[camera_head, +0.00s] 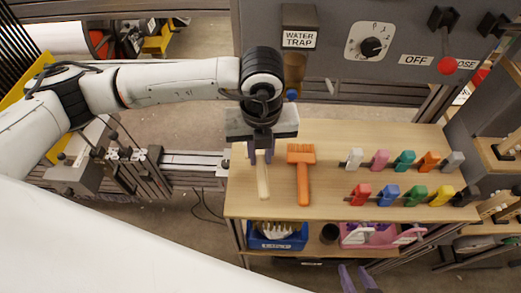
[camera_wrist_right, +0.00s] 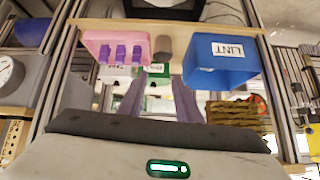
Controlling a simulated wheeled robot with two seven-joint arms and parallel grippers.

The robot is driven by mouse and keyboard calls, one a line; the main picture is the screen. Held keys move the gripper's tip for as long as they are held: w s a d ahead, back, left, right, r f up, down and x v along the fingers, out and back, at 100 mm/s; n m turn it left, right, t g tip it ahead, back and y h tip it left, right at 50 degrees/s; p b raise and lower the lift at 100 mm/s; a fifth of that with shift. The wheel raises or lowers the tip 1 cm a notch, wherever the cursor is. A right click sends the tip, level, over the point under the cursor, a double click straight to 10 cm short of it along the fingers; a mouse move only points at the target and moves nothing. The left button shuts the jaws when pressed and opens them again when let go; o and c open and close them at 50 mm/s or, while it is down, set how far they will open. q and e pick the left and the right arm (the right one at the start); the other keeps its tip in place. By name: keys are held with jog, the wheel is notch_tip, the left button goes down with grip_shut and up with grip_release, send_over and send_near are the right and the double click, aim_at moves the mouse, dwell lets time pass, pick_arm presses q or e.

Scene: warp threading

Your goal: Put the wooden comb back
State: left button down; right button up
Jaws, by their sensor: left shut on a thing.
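The wooden comb (camera_head: 262,184) shows as a pale handle at the left end of the wooden table top (camera_head: 330,208). My left gripper (camera_head: 261,156) is above that end, shut on the comb. Its fingers and the wrist above hide the comb's head, and I cannot tell whether the comb touches the table. My right gripper (camera_head: 358,281) shows only its fingertips at the bottom edge of the head view. In the right wrist view its two purple fingers (camera_wrist_right: 157,97) are apart, with nothing between them.
Two rows of coloured clips (camera_head: 405,160) fill the table's right side. Below are a blue bin marked LINT (camera_wrist_right: 225,65) and a pink box (camera_wrist_right: 117,48). A grey control panel (camera_head: 375,75) stands behind.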

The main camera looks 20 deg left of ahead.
pick_arm(q)
jog(key=shift+f, duration=0.65)
jog(key=shift+f+b, duration=0.15)
jog(key=shift+b, duration=0.25)
pick_arm(e)
jog(key=shift+w+a+f, duration=0.15)
jog(key=shift+w+a, duration=0.15)
jog(key=shift+a, duration=0.25)
pick_arm(q)
jog(key=shift+f+b, duration=0.4)
jog(key=shift+b, duration=0.05)
pick_arm(e)
jog(key=shift+d+f, duration=0.2)
jog(key=shift+f, duration=0.3)
pick_arm(q)
jog(key=c, duration=1.2)
grip_release()
pick_arm(e)
jog(key=shift+s+a, duration=0.1)
pick_arm(q)
jog(key=shift+o, duration=0.2)
